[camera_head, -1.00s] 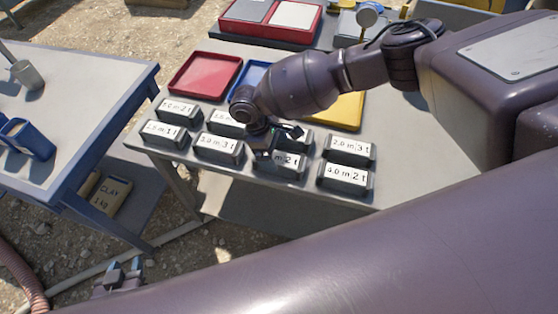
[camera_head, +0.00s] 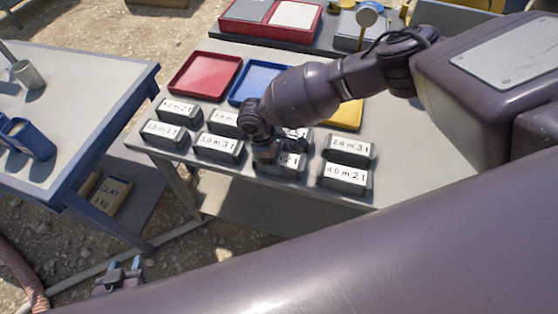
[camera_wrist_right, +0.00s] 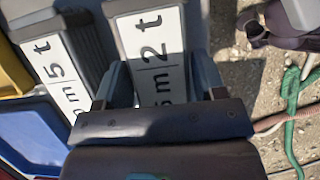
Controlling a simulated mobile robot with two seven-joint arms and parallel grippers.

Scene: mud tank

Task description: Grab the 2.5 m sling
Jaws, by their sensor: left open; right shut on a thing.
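Several dark boxes with white length-and-load labels stand in two rows on the grey table. My right gripper (camera_head: 270,158) is shut on a front-row box (camera_head: 291,161). In the right wrist view its fingers (camera_wrist_right: 162,88) lie on both sides of this box (camera_wrist_right: 150,45), whose label reads "5 m | 2 t" with its start hidden by the gripper. The box still stands in the row; I cannot tell if it is lifted. A neighbour labelled "m | 5 t" (camera_wrist_right: 62,75) is close on the left. My left gripper (camera_head: 122,272) is open and empty at the lower left, away from the table.
Boxes labelled 4.0 m 2 t (camera_head: 345,178) and another above it (camera_head: 350,148) stand to the right. Red (camera_head: 205,74), blue (camera_head: 252,82) and yellow (camera_head: 346,116) trays lie behind the rows. A blue-edged table (camera_head: 75,85) stands left, with a gap between.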

